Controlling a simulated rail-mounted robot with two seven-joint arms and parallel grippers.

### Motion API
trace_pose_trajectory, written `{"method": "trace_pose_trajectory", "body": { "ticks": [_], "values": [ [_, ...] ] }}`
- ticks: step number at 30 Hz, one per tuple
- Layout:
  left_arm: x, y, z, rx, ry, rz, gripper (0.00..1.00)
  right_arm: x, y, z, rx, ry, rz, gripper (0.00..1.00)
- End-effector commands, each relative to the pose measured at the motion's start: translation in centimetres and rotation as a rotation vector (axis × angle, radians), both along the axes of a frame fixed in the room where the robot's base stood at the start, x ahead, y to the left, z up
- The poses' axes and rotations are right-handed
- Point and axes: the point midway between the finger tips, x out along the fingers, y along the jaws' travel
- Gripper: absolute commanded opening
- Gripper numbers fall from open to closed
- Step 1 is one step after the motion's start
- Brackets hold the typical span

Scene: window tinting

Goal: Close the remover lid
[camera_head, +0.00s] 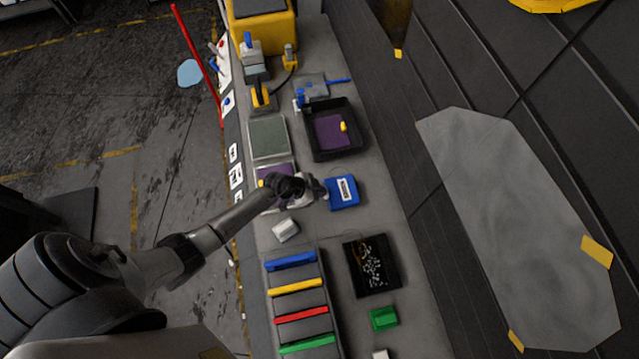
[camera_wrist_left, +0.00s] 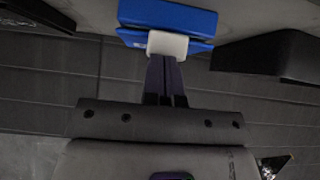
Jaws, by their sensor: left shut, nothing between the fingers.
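A blue box with a white label (camera_head: 343,192), which looks like the remover, stands on the grey bench right of my left gripper. In the left wrist view its blue body (camera_wrist_left: 168,16) fills the top centre. My left gripper (camera_head: 319,190) is shut and empty, with its tips at the box's left side. In the left wrist view the shut fingers (camera_wrist_left: 167,75) point at the box, with a white block at their end overlapping its edge. I cannot tell whether they touch, or how far the lid is open. My right gripper is not in view.
A black tray with a purple sheet (camera_head: 313,150) lies beyond the box. A small white block (camera_head: 285,230) lies near my wrist. Nearer are a rack of coloured bars (camera_head: 300,315), a black tray of small bits (camera_head: 387,266) and a green block (camera_head: 383,318). The dark panelled surface is at right.

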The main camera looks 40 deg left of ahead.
Motion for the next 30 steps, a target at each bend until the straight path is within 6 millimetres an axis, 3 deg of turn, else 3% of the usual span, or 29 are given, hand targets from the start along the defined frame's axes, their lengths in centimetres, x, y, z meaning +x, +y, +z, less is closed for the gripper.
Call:
{"method": "trace_pose_trajectory", "body": {
  "ticks": [8, 20, 30],
  "values": [
    [0.3, 0.1, 1.2, 0.000, -0.007, 0.003, 0.00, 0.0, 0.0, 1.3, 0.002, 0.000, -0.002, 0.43],
    [0.0, 0.0, 5.0, -0.002, 0.001, 0.002, 0.00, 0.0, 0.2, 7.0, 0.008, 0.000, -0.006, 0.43],
    [-3.8, 2.9, 8.9, 0.000, -0.003, 0.001, 0.00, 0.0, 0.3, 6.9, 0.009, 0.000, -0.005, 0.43]
  ]
}}
